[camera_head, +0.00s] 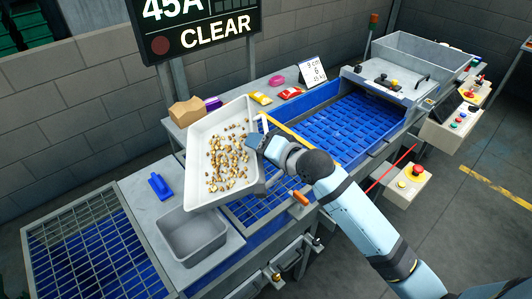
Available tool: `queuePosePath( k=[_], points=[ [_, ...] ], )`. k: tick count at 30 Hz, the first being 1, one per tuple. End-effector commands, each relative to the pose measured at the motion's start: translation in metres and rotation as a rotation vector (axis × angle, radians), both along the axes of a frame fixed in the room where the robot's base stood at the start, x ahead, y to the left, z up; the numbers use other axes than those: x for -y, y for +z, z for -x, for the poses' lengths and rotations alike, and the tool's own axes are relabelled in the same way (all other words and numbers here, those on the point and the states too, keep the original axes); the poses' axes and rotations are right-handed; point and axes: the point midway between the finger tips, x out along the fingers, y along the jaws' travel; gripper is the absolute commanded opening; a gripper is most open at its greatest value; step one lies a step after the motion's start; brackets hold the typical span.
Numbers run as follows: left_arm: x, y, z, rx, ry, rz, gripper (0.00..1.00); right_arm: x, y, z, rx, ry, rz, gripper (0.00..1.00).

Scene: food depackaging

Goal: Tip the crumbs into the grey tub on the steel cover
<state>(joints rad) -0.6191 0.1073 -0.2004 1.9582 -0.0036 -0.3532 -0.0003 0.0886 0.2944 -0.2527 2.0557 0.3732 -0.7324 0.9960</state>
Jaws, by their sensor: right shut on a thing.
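The crumbs (228,165) are small brown and tan bits spread over the floor of a white tray (203,160). My right gripper (257,145) is shut on the tray's right side and holds it up, tilted, above the conveyor line. The tray's lower end is behind and above the grey tub (192,238). The tub stands upright on the steel cover (140,205) at the lower left and looks empty. My left gripper is not in view.
A blue scoop (159,186) lies on the steel cover behind the tub. A cardboard box (187,112), yellow packet (261,98) and red packet (290,93) sit along the back ledge. Control boxes (411,175) stand right.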

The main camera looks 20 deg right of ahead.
Motion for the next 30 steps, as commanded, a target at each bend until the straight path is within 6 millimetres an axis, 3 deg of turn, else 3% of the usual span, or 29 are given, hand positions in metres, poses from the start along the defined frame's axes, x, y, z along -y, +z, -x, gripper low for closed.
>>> queuePosePath(
  k=[15, 30],
  points=[
    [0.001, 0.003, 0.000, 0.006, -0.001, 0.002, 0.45, -0.027, 0.039, -0.011, -0.010, 0.042, 0.181, 0.03],
    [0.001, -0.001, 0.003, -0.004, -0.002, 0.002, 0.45, -0.032, 0.046, -0.013, -0.014, 0.050, 0.218, 0.03]
  ],
)
